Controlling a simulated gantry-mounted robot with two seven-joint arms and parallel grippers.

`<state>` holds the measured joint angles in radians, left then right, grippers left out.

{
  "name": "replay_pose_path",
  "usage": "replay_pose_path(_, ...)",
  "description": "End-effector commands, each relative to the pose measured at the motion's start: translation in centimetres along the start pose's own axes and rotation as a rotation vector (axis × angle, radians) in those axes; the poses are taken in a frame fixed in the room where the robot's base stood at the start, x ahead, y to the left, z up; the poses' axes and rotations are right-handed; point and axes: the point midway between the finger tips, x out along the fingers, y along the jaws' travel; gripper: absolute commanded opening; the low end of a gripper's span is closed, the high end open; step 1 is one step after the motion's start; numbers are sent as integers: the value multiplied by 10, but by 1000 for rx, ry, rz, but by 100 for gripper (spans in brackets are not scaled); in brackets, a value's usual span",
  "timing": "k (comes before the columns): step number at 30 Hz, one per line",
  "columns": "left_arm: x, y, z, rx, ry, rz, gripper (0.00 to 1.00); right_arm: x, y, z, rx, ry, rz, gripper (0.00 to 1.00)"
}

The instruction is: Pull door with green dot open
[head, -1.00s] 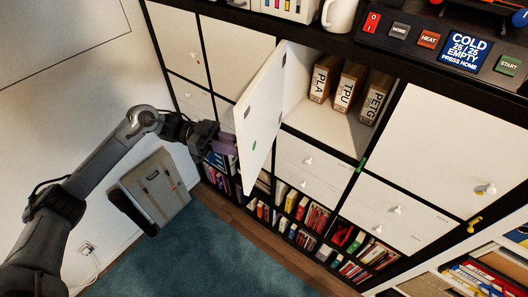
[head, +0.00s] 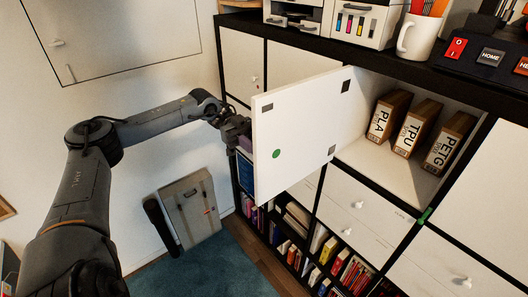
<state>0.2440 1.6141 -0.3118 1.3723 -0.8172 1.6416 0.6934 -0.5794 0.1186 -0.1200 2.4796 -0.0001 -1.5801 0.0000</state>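The white door with the green dot (head: 300,135) stands open, swung out to the left of its compartment. The green dot (head: 276,154) is on the door face turned toward me, in its lower left part. The open compartment (head: 378,160) holds PLA (head: 388,117), TPU (head: 417,128) and PETG (head: 449,142) boxes. My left gripper (head: 240,130) is at the door's outer left edge, partly behind it. Its fingertips are hidden, so I cannot tell whether it grips the door. My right gripper is not in view.
White drawers (head: 362,212) with knobs lie below the compartment, above shelves of books (head: 325,255). A grey case (head: 190,210) leans by the wall. A white mug (head: 417,35) and a printer (head: 362,22) stand on top. The blue carpet (head: 205,272) is clear.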

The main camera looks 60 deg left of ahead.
Motion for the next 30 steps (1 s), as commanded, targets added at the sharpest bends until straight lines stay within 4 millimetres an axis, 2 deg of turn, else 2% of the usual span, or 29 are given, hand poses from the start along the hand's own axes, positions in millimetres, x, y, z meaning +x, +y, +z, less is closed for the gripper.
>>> replay_pose_path(9, 0, 0, 1, -3, 0, -1, 0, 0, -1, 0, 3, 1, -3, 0)
replay_pose_path(10, 0, 0, 1, -3, 0, -1, 26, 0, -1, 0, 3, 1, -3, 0)
replay_pose_path(14, 0, 0, 1, -2, 0, -1, 46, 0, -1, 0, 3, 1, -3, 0)
replay_pose_path(15, 0, 0, 1, -2, 0, -1, 48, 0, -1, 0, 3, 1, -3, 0)
replay_pose_path(25, -2, 0, 1, -2, 1, -1, 48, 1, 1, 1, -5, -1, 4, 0)
replay_pose_path(30, -12, -1, 2, -1, 1, -5, 48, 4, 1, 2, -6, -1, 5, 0)
